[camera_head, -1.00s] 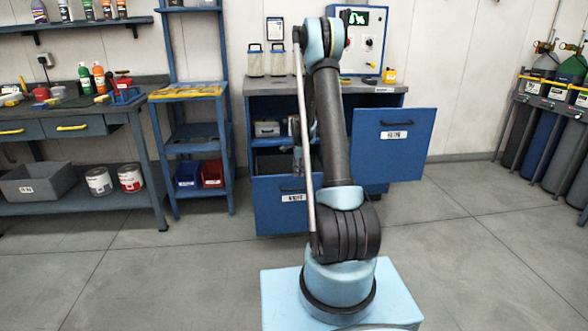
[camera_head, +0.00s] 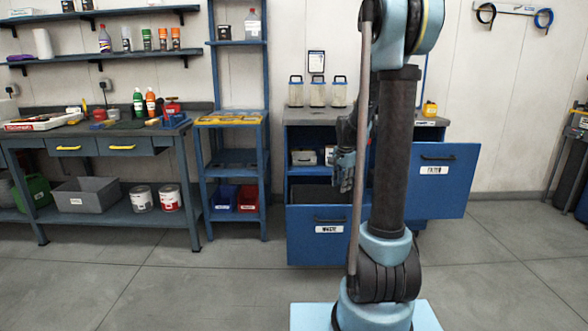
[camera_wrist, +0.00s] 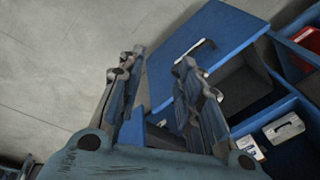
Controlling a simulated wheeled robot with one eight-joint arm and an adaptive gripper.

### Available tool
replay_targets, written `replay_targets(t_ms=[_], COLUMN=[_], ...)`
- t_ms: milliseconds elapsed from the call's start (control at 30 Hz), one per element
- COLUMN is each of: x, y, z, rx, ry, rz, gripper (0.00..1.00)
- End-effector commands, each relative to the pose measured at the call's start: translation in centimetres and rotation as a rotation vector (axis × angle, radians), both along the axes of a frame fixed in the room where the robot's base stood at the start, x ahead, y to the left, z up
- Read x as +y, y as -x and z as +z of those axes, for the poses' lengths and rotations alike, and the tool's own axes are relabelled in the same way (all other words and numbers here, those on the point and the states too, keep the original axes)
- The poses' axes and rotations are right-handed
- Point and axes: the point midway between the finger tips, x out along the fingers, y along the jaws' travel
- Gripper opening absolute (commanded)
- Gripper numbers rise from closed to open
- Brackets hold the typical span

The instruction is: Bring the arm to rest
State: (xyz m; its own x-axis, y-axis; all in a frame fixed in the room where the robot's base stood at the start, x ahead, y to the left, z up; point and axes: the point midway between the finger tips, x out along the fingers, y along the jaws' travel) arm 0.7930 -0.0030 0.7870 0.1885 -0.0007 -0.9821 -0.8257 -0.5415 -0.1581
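My arm stands upright in front of the blue cabinet in the head view. My gripper (camera_head: 344,172) hangs beside the arm's left edge, in front of the cabinet's open bay, partly hidden by my arm. In the wrist view my gripper (camera_wrist: 162,57) has its two fingers spread apart, with nothing between them. Past the fingertips are bare floor and the blue drawer (camera_wrist: 195,50) of the cabinet, which is pulled out.
The blue cabinet (camera_head: 310,218) has its drawer front and a side panel (camera_head: 440,182) standing out. A blue shelf rack (camera_head: 232,159) and a workbench (camera_head: 95,218) stand to the left. The concrete floor at the left front is clear.

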Motion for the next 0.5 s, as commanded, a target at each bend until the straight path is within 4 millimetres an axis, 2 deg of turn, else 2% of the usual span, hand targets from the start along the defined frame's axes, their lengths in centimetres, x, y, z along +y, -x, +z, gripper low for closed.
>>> replay_targets(t_ms=[33, 200, 500], x=[0.0, 0.1, 0.2], y=[1.4, 5.5, 12.9], z=[0.6, 2.3, 4.0], rx=[0.0, 0.0, -0.001], ry=[0.005, 0.027, 0.062], rz=[0.028, 0.134, 0.32], gripper=[0.33, 0.33, 0.33])
